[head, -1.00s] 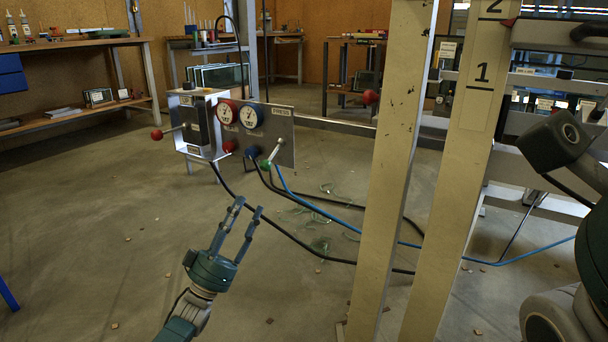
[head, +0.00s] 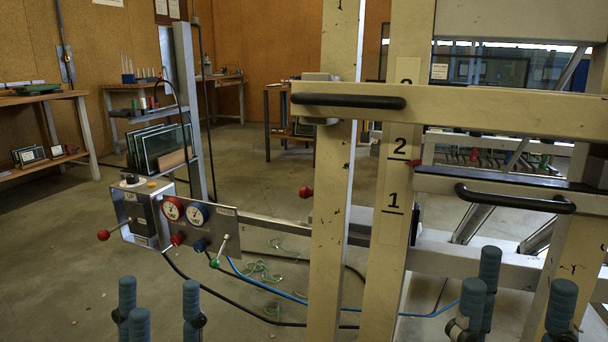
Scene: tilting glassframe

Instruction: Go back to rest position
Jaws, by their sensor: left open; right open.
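My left gripper (head: 160,305) stands at the bottom left of the head view, its blue-grey fingers pointing up, spread apart and empty. My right gripper (head: 515,297) stands at the bottom right in the same way, open with nothing between its fingers. The arms behind both grippers are below the picture edge. The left gripper appears in front of open floor, below the control panel (head: 224,237). The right gripper appears in front of the lower part of the large beige frame (head: 450,106). Neither gripper visibly touches anything.
The beige frame has upright posts, a crossbar and black handles (head: 515,198), and fills the right half. The panel has gauges, a red knob (head: 103,235) and a green-tipped lever (head: 214,263). Hoses lie on the floor. The floor (head: 60,265) at left is clear.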

